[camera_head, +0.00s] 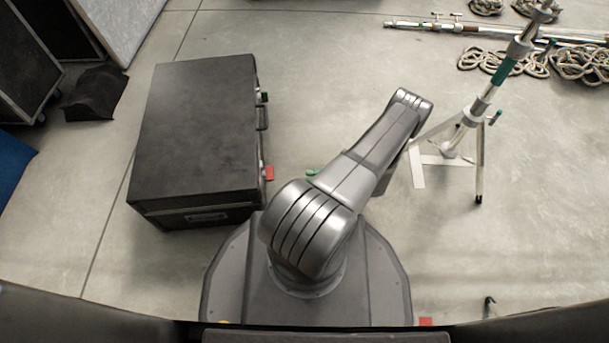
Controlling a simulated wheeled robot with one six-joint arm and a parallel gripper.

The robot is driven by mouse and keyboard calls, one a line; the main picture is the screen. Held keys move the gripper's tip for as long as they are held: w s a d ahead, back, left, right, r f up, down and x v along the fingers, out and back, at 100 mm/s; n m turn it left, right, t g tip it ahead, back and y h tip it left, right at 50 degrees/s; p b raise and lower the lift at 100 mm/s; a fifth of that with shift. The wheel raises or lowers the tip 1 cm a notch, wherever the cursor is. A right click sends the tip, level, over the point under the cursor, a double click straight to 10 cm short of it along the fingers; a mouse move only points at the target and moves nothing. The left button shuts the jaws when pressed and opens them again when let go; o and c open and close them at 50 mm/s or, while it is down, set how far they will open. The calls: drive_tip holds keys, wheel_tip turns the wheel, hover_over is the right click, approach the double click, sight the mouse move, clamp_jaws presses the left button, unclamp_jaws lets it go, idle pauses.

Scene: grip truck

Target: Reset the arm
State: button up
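My grey arm (368,160) rises from my round-edged base (285,290) and reaches up and to the right. A thick ribbed joint (310,230) is near the base, and a smaller ribbed joint (411,101) is at the far end. Beyond that joint, part of a lower link shows at its right side, mostly hidden by the arm above it. My gripper does not show, so I cannot see its fingers or whether it holds anything.
A black case (195,130) stands close left of my arm. A tripod stand (480,110) with a green band is close on the right, over white floor tape (418,167). Open floor (310,60) lies ahead.

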idle(0.4)
drive_tip(key=s+a+b, duration=0.2)
drive_tip(key=a, duration=1.1)
drive_tip(key=shift+a, duration=0.3)
